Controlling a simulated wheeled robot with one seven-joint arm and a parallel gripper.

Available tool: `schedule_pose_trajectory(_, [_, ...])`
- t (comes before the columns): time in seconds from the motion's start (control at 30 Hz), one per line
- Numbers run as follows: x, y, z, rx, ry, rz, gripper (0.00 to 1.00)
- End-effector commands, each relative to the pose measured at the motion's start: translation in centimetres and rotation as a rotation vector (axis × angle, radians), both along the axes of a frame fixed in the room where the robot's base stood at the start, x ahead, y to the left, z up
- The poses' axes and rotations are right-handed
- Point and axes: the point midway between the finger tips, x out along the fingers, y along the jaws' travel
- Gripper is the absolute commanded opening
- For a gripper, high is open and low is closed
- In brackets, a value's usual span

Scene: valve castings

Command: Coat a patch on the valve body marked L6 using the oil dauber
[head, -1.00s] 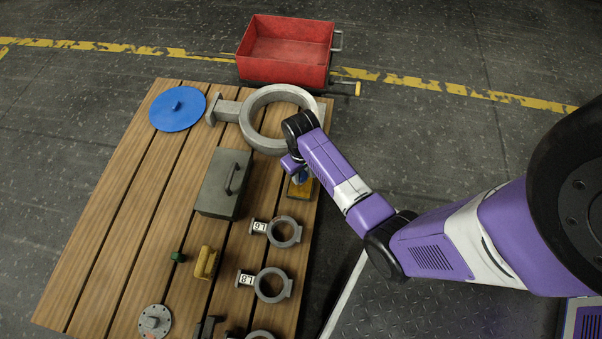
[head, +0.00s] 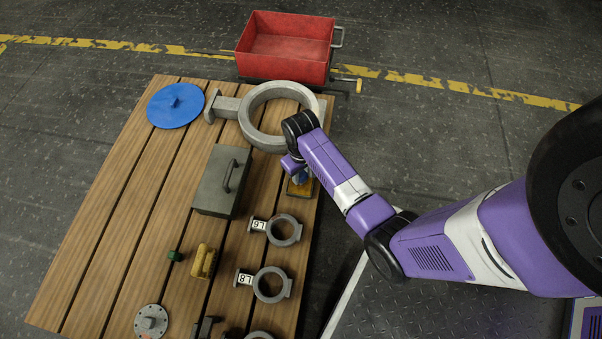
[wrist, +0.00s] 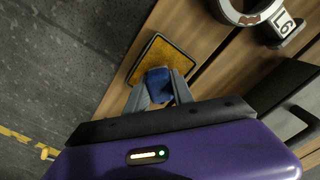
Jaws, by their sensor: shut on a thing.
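The valve body marked L6 (head: 284,230) lies on the slatted table, a grey ring with a white tag; in the wrist view its ring and tag (wrist: 283,22) show at the top right, partly cut off. My gripper (wrist: 160,84) is shut on the blue oil dauber (wrist: 157,90). It holds the dauber over a dark-rimmed square tray with an amber surface (wrist: 163,57). The dauber's lower end is hidden, so I cannot tell whether it touches the amber surface. In the head view my arm partly hides the tray (head: 293,191).
A similar valve body marked L8 (head: 271,285) lies just nearer than L6. A large grey ring casting (head: 245,122) lies beyond the tray. A grey box with a handle (head: 215,180) stands left of the tray. A red bin (head: 285,70) stands past the table's far edge.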

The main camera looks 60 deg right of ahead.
Motion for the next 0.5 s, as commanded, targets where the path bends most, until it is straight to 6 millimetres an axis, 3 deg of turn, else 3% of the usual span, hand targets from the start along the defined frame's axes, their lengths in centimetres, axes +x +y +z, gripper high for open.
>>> schedule_pose_trajectory(0.5, [0.01, -0.02, -0.54, 0.000, 0.000, 0.000, 0.00])
